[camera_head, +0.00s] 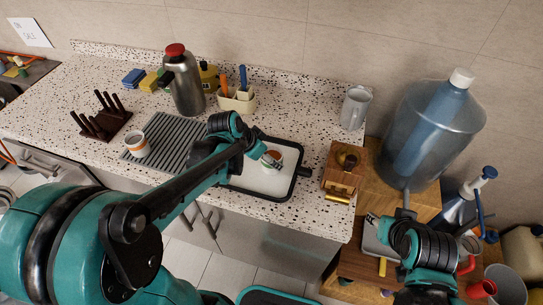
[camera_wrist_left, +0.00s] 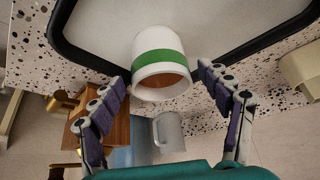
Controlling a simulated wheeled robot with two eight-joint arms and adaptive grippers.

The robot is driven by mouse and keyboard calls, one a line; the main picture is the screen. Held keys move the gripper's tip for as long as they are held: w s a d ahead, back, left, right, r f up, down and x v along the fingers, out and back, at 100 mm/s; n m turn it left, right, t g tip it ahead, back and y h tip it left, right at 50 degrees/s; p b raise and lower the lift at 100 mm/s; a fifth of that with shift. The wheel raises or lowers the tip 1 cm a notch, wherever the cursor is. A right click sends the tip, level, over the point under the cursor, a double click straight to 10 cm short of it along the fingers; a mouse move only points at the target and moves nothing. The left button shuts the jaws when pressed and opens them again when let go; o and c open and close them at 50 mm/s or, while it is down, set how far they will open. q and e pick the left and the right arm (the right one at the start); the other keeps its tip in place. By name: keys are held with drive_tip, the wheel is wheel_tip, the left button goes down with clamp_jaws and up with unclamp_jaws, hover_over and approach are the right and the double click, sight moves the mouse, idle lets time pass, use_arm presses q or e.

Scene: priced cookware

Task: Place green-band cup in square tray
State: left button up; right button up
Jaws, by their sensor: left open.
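The green-band cup (camera_wrist_left: 160,50), white with a brown inside, shows in the left wrist view between the spread fingers of my left gripper (camera_wrist_left: 161,80). The fingers stand apart from its sides. In the head view the cup (camera_head: 274,156) is within the outline of the square tray (camera_head: 301,172), which has a black rim and pale floor. I cannot tell whether the cup touches the tray floor. My left arm partly covers cup and tray. My right gripper (camera_head: 374,221) is at the lower right, away from the tray; its jaws are too small to read.
An orange-band cup (camera_head: 138,147) stands by the grey ribbed mat (camera_head: 166,136). A wooden box (camera_head: 344,168) and grey mug (camera_head: 355,108) stand right of the tray. A steel jug (camera_head: 185,85) and utensil holder (camera_head: 238,102) stand behind. A dark rack (camera_head: 101,124) is at left.

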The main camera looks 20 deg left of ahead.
use_arm(q)
drive_tip(key=p+v, duration=0.2)
drive_tip(key=v, duration=0.6)
drive_tip(key=s+r+n+t+y, duration=0.1)
drive_tip(key=s+n, duration=0.5)
drive_tip(key=s, duration=0.6)
drive_tip(key=shift+d+n+t+y, duration=0.15)
drive_tip(key=shift+n+t+y, duration=0.35)
drive_tip(key=shift+y, duration=0.6)
drive_tip(key=shift+s+r, duration=0.1)
